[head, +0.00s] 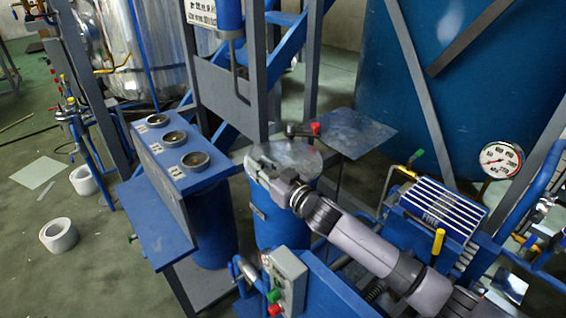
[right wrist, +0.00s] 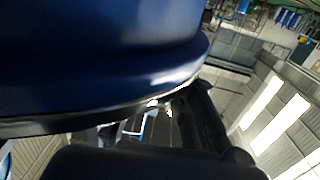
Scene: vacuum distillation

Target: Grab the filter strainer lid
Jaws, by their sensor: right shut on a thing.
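The filter strainer lid (head: 298,153) is a round, silvery, worn disc on top of a blue cylindrical strainer body (head: 272,218) in the middle of the head view. My right gripper (head: 268,165) reaches in from the lower right and is shut on the lid at its near left edge. In the right wrist view a blue curved body (right wrist: 100,60) with a pale rim fills the upper left, close to my dark gripper (right wrist: 185,115). The fingertips are partly hidden, and I cannot tell whether the lid is lifted. My left gripper is not in view.
A blue panel with several round dials (head: 195,160) stands left of the strainer. A red-tipped handle (head: 314,129) is just behind the lid, near a flat grey plate (head: 362,133). Grey frame posts rise behind. A button box (head: 288,277) stands in front.

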